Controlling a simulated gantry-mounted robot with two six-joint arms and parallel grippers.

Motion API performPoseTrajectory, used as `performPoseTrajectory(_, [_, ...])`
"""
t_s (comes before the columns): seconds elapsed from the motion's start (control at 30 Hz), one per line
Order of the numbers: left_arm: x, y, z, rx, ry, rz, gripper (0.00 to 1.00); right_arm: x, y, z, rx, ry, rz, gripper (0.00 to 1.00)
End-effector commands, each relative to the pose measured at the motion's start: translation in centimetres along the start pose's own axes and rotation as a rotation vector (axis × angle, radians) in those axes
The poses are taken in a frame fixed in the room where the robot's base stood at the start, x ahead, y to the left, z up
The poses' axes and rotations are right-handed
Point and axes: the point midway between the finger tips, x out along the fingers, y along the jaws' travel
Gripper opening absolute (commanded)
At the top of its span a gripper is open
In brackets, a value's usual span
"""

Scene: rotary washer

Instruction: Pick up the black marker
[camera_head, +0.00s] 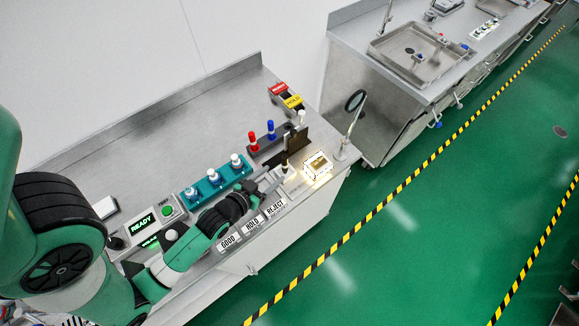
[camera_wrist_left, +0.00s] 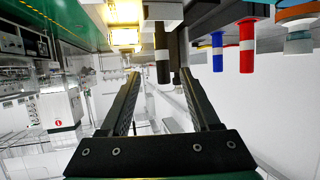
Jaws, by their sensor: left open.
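The black marker (camera_wrist_left: 162,68) has a white band and shows in the left wrist view, between the two fingertips of my left gripper (camera_wrist_left: 159,74). It also shows in the head view (camera_head: 285,161), partly hidden and small, by the right end of the bench. My left gripper is open, its fingers on either side of the marker in the picture. A gap shows on both sides, and I cannot tell how far the marker is beyond the tips. The right gripper is not in view.
A red marker (camera_head: 252,140) and a blue marker (camera_head: 271,130) stand close by in a dark holder. A teal rack (camera_head: 213,188) with white-topped items is to the left. A lit box (camera_head: 317,164) and a round magnifier (camera_head: 355,101) are to the right.

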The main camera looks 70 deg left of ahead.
Motion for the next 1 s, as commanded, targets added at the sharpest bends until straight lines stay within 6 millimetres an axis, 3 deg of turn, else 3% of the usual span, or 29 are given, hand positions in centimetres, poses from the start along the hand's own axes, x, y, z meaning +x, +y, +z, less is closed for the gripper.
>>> performPoseTrajectory(0.3, [5.5,0.0,-0.1,0.000,0.003,0.000,0.63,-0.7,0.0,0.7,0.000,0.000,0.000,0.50])
performPoseTrajectory(0.57, [6.8,-0.1,-0.1,0.001,0.002,0.000,0.63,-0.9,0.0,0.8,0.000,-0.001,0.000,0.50])
performPoseTrajectory(0.8, [10.7,-0.5,-0.1,0.001,0.003,0.001,0.63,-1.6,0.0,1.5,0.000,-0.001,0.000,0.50])
performPoseTrajectory(1.0, [11.3,-0.5,-0.2,0.001,0.002,0.001,0.63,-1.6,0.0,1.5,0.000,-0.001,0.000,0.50])
